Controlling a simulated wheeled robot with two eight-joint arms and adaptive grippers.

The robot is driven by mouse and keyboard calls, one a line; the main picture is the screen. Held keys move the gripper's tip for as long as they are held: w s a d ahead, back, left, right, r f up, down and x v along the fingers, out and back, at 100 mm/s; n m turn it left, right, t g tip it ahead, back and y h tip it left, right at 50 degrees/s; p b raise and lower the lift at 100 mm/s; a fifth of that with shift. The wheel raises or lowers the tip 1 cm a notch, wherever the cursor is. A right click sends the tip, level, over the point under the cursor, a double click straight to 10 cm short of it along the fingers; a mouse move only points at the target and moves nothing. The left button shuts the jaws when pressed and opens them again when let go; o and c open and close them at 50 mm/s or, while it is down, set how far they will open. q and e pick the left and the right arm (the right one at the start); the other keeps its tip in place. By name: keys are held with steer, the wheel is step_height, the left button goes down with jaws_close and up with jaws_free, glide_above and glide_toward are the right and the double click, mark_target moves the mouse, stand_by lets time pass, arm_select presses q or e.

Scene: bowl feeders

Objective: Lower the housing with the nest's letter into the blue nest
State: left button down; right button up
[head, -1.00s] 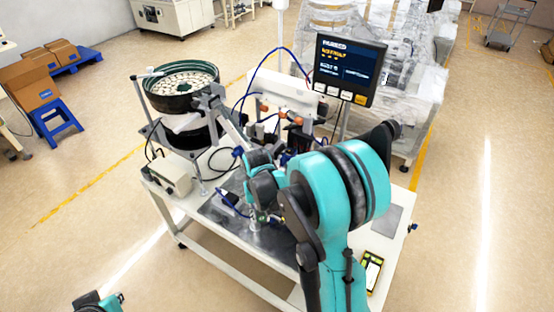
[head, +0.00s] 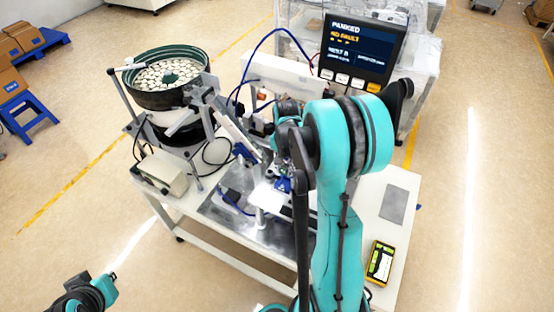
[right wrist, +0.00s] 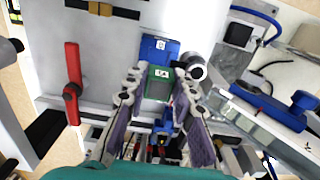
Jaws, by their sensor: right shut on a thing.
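In the right wrist view, my right gripper (right wrist: 160,88) is shut on a green housing (right wrist: 158,89) with a small white letter label, too small to read surely. A blue nest block (right wrist: 159,48), also with a small label, lies just beyond the housing on the grey plate. The two overlap in this view; I cannot tell whether they touch. In the head view, my right arm hides most of the gripper, and a small blue part (head: 283,185) shows beside it. My left gripper (head: 85,295) is at the bottom left, away from the table, its fingers unclear.
A bowl feeder (head: 165,78) stands at the table's left, with a sloping track towards the middle. A screen (head: 360,50) stands behind. A red handle (right wrist: 72,84) and a silver cylinder (right wrist: 195,67) flank the nest. A yellow handheld device (head: 381,262) lies front right.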

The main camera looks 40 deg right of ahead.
mark_target(285, 174)
steer(key=shift+f, duration=0.1)
steer(key=shift+s+f, duration=0.25)
steer(key=shift+s, duration=0.05)
steer(key=shift+f+b, duration=0.25)
steer(key=shift+b, duration=0.15)
steer(key=shift+w+f+b, duration=0.2)
steer(key=shift+f+b, duration=0.3)
steer(key=shift+f, duration=0.5)
steer(key=shift+s+f+b, duration=0.15)
steer(key=shift+f+b, duration=0.6)
steer(key=shift+f, duration=0.1)
steer(key=o, duration=1.1)
